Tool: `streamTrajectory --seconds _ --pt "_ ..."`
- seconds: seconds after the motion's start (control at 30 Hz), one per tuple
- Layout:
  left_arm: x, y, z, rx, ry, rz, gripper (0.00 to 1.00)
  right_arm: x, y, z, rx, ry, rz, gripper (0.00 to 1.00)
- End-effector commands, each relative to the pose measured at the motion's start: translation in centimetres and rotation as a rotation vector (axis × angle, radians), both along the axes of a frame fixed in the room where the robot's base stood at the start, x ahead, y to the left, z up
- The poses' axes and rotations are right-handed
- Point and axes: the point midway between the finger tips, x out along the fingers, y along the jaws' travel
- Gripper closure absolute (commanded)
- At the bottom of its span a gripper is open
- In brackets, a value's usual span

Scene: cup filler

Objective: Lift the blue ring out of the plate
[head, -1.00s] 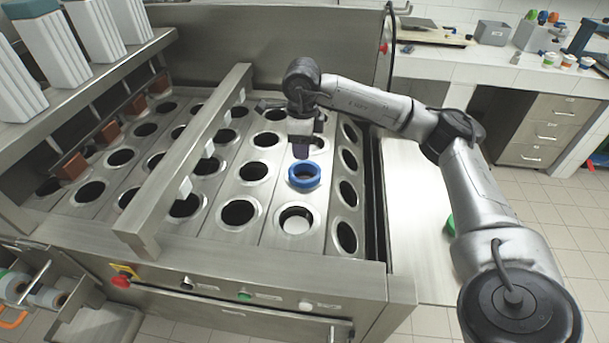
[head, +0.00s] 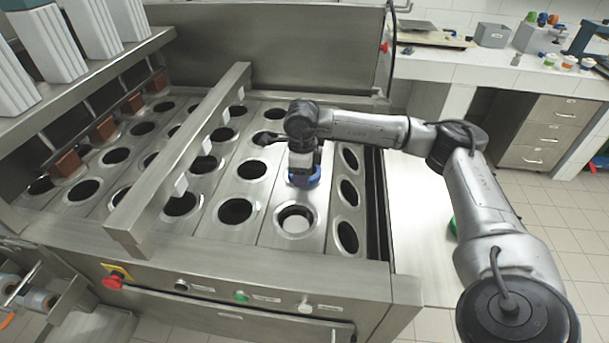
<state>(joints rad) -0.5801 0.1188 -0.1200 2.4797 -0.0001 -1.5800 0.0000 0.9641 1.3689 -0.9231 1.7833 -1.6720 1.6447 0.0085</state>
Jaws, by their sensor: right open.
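The blue ring (head: 306,182) sits in a hole of the metal plate (head: 257,219), in the column second from the right. My left gripper is not in view.
A raised metal bar (head: 180,150) crosses the plate to the left of the ring. The hole in front of the ring holds a pale disc (head: 295,224). White containers (head: 45,40) stand at the upper left.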

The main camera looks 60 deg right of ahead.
Motion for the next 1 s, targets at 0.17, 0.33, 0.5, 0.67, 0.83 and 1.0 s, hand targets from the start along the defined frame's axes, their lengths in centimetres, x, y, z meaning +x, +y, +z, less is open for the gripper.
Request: streamTrajectory --seconds 0.17,0.33,0.5,0.67,0.83,1.0 --pt "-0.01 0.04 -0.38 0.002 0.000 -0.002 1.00 -0.03 -0.04 -1.23 0.000 0.000 -0.001 0.56" --pt "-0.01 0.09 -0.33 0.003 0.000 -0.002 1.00 -0.02 -0.04 -1.17 0.000 -0.001 -0.001 0.57" --pt "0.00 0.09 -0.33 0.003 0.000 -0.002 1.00 -0.01 -0.03 -1.15 0.000 -0.001 -0.001 0.73" --pt "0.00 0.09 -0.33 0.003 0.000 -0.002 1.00 -0.01 -0.03 -1.15 0.000 -0.001 -0.001 0.88" --pt "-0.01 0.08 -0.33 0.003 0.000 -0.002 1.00 0.00 -0.02 -1.15 0.000 -0.001 0.000 1.00" --pt "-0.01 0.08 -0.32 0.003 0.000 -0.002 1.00 0.00 -0.02 -1.14 0.000 -0.001 0.000 1.00"
